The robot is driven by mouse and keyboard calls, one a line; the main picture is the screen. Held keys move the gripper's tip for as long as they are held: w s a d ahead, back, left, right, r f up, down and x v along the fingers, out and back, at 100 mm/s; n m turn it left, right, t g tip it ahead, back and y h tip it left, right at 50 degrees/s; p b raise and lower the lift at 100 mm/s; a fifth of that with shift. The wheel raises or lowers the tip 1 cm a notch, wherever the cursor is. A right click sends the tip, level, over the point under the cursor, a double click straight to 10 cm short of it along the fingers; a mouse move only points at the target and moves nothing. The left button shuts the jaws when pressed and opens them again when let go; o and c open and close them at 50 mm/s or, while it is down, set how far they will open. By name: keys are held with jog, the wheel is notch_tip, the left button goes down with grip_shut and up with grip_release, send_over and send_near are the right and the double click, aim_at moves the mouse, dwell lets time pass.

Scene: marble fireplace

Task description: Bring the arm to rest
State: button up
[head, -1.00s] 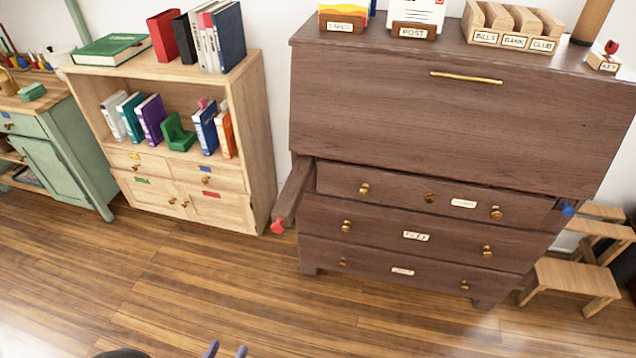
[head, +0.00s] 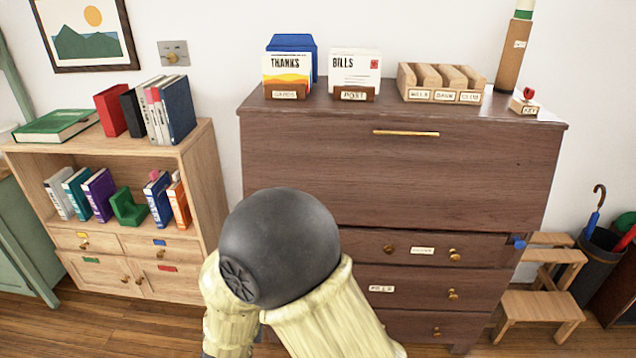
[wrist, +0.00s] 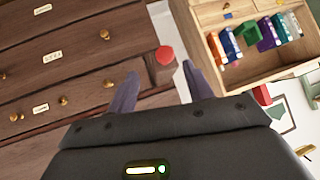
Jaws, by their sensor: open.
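My gripper (wrist: 158,90) shows in the wrist view with its two dark fingers spread apart and nothing held between them. Beyond the fingers is a red-tipped wooden support arm (wrist: 162,66) that sticks out from the dark bureau. In the head view my arm's dark round joint and pale yellow links rise in front of the dark bureau (head: 460,185) and hide its lower left part. The gripper itself is hidden in the head view. The bureau's slanted front is closed, with a brass handle along its top.
A light wooden bookcase (head: 205,165) stands left of the bureau. Letter holders (head: 353,92), a slotted wooden rack (head: 440,97) and a key stand (head: 524,108) are on the bureau top. A wooden step stool (head: 540,305) and a dark umbrella bin (head: 600,265) stand at the right.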

jog(key=w+d+r+g, duration=0.2)
jog(key=w+d+r, duration=0.1)
jog(key=d, duration=0.7)
jog(key=s+d+r+g+h, duration=0.15)
jog(key=s+d, duration=0.25)
jog(key=d, duration=0.4)
jog(key=s+d+r+g, duration=0.1)
jog(key=s+d+g, duration=0.15)
jog(key=d, duration=0.45)
jog(key=s+d+r+g+h, duration=0.1)
jog(key=s+d, duration=0.3)
jog(key=d, duration=0.4)
notch_tip(320, 180, up, 22)
jog(key=p, duration=2.2)
jog(key=shift+s+r, duration=0.2)
